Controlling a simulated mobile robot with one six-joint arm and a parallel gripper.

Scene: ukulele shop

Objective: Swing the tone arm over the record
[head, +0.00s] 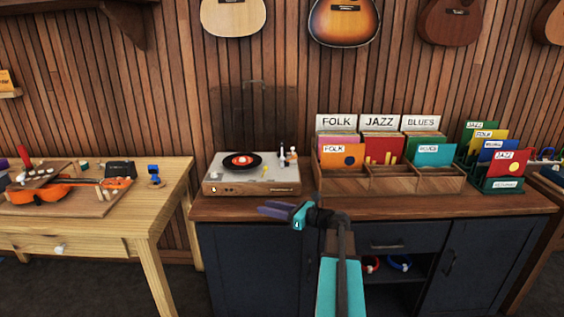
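The turntable (225,182) stands on the left part of the dark cabinet's wooden top. It has a pale deck and a wooden front. A small black record (257,157) with a red and white label lies on its left half. The tone arm (283,156) appears as a small upright cluster at the deck's right side, apart from the record; its exact shape is too small to tell. My gripper (268,210), with purple fingers pointing left, is in front of and below the turntable's right part. I see nothing held, but the finger gap is unclear.
A see-through lid (240,105) seems to stand raised behind the turntable. A wooden record crate (388,182) stands close on the right, with a green record rack (508,185) beyond. A workbench (168,185) with ukulele parts is at left. Guitars hang on the wall above.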

